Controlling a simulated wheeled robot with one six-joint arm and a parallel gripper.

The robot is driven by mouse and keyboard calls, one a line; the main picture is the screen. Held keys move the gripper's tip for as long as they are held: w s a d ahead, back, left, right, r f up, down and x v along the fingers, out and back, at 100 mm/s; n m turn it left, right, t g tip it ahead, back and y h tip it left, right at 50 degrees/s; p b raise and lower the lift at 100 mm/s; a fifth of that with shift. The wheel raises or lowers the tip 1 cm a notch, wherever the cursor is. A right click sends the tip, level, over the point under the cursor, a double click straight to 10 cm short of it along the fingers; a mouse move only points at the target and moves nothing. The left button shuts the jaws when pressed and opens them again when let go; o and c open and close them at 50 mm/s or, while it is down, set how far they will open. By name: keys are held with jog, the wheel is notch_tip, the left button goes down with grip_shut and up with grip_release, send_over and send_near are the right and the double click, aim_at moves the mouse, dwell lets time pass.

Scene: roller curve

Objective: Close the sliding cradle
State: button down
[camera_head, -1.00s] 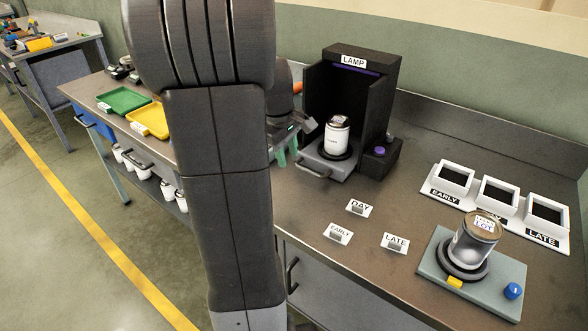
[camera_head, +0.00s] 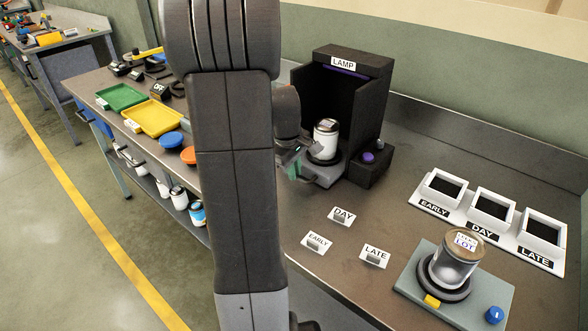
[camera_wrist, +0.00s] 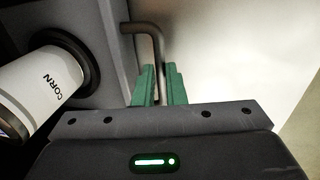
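The sliding cradle (camera_head: 329,176) sticks out of the front of the dark LAMP booth (camera_head: 360,108). A white can (camera_head: 325,140) stands upright on it. The cradle's grey bar handle (camera_wrist: 143,28) runs down between my two green fingers. My gripper (camera_wrist: 161,88) appears shut on this handle, with hardly any gap beside the bar. In the head view my gripper (camera_head: 292,170) is at the cradle's front left, its fingertips partly hidden.
DAY (camera_head: 342,216), EARLY (camera_head: 316,243) and LATE (camera_head: 375,256) tags lie on the bench in front. A grey stand with a jar (camera_head: 457,262) is at right, below three white bins (camera_head: 490,209). A purple-knobbed block (camera_head: 368,170) adjoins the booth.

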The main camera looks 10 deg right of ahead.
aim_at(307, 159)
jog(key=shift+w+d+r+p, duration=0.1)
jog(key=shift+w+d+p, duration=0.25)
jog(key=shift+w+d, duration=0.6)
jog(key=shift+w+d+p, duration=0.35)
jog(key=shift+w+d, duration=0.35)
jog(key=shift+d, duration=0.45)
jog(key=c, duration=1.5)
grip_release()
jog(key=shift+w+d, duration=0.1)
jog(key=shift+d, duration=0.05)
jog(key=r, duration=0.4)
jog(key=s+a+r, duration=0.1)
jog(key=r, duration=0.4)
jog(key=a+r, duration=0.1)
jog(key=r, duration=0.3)
jog(key=shift+s+r, duration=0.25)
jog(key=shift+s, duration=0.1)
jog(key=shift+f, duration=0.1)
